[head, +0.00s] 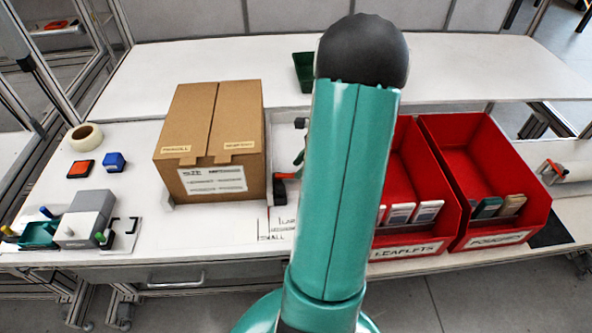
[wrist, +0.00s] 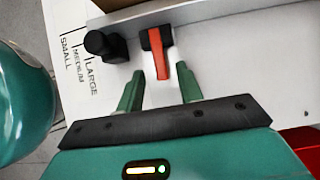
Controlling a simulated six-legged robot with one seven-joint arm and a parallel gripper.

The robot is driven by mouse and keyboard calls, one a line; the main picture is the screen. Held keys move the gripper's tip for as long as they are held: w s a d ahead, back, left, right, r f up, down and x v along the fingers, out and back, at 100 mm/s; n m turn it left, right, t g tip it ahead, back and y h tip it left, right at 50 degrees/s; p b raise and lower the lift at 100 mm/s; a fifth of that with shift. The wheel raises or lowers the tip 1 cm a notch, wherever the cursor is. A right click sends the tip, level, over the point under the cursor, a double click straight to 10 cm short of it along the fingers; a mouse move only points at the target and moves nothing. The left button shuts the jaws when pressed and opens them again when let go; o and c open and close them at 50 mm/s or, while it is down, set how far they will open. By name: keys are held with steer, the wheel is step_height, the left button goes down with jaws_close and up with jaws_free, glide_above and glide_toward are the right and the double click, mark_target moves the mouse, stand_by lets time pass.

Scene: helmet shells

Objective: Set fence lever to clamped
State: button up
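The fence lever (wrist: 159,55) is a red-orange handle on a black pivot block, in the upper middle of the wrist view. Its handle points down the picture toward my gripper (wrist: 160,84), whose two green fingers are apart with the handle's end between them. I see no clear contact. A black knob (wrist: 105,46) stands to the left of the lever. In the head view the lever (head: 279,189) shows as a small red and black part right of the cardboard box (head: 212,140). My arm hides most of my gripper there.
Printed size marks, SMALL, MEDIUM and LARGE (wrist: 78,62), lie left of the knob. Two red bins (head: 486,180) stand right of my arm. A grey device (head: 85,218), a tape roll (head: 86,137) and small blocks sit at the left. The back table is mostly clear.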

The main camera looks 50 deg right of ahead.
steer(key=v, duration=1)
steer(key=shift+d+r, duration=0.2)
steer(key=shift+r, duration=0.15)
steer(key=w+a+r+n+g+h, duration=0.1)
steer(key=w+a+r+n, duration=0.25)
steer(key=a, duration=0.35)
steer(key=w+a+r+n+g, duration=0.1)
steer(key=w+a+r+n, duration=0.15)
steer(key=a+n, duration=0.35)
steer(key=w+a+r+n+h, duration=0.1)
steer(key=w+a+r+n, duration=0.2)
steer(key=a, duration=0.5)
steer(key=s+a+r+n+t+h, duration=0.1)
steer(key=s+a+r+n, duration=0.1)
steer(key=a+n, duration=0.5)
steer(key=s+a+r+n+t+h, duration=0.1)
steer(key=s+a+r+n, duration=0.2)
steer(key=a+n, duration=0.5)
steer(key=s+a, duration=0.1)
steer(key=a, duration=0.3)
steer(key=shift+s+a+r, duration=0.15)
steer(key=shift+s+a, duration=0.15)
steer(key=shift+o, duration=0.4)
